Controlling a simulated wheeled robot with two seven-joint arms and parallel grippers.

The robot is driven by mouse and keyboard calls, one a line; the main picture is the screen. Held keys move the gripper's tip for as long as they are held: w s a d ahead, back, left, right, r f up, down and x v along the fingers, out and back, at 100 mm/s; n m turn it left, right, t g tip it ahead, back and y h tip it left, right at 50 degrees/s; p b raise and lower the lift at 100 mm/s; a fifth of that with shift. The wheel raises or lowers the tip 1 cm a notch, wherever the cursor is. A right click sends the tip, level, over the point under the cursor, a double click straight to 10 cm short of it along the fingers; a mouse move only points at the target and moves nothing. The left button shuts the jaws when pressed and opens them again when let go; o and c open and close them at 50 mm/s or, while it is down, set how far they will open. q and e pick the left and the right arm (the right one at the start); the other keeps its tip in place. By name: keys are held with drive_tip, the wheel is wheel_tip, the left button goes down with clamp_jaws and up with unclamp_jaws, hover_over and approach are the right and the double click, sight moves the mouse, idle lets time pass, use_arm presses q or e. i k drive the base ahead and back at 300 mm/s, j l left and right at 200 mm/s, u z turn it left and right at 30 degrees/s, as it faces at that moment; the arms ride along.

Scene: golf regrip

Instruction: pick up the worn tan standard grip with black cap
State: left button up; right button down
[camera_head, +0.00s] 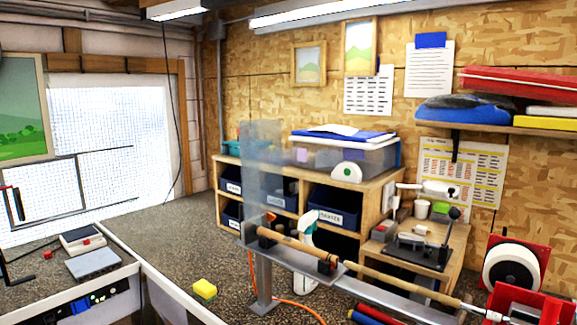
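A tan grip (292,243) with a black cap (263,231) at its left end lies along a grey metal rail (285,257). It slopes down to the right towards a dark clamp with red parts (327,262). Beyond the clamp, a tan rod (400,283) continues in line towards a silver metal piece (475,308) at the lower right. I cannot tell whether the grip and the rod are one piece. Wear on the grip is too small to see. Neither of my grippers is in view.
A translucent upright panel (263,165) stands behind the rail's left end. A wooden shelf unit (290,185) with dark bins is behind. A red reel stand (513,262) is at the right. A yellow sponge (205,289) lies at the lower left, near an orange cord (300,308).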

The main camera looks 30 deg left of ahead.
sight(272, 234)
drive_tip(key=j+z, duration=0.25)
drive_tip(key=j, duration=0.3)
drive_tip(key=j+z, duration=0.25)
drive_tip(key=j, duration=0.25)
drive_tip(key=k+j+z, duration=0.25)
drive_tip(key=j, duration=0.75)
drive_tip(key=k+j, duration=0.15)
drive_tip(key=j, duration=0.35)
drive_tip(key=j+z, duration=0.1)
drive_tip(key=j, duration=0.35)
drive_tip(key=k+j, duration=0.15)
drive_tip(key=j, duration=0.3)
drive_tip(key=k+j, duration=0.1)
drive_tip(key=j, duration=0.35)
drive_tip(key=i+j, duration=0.2)
drive_tip(key=i, duration=0.3)
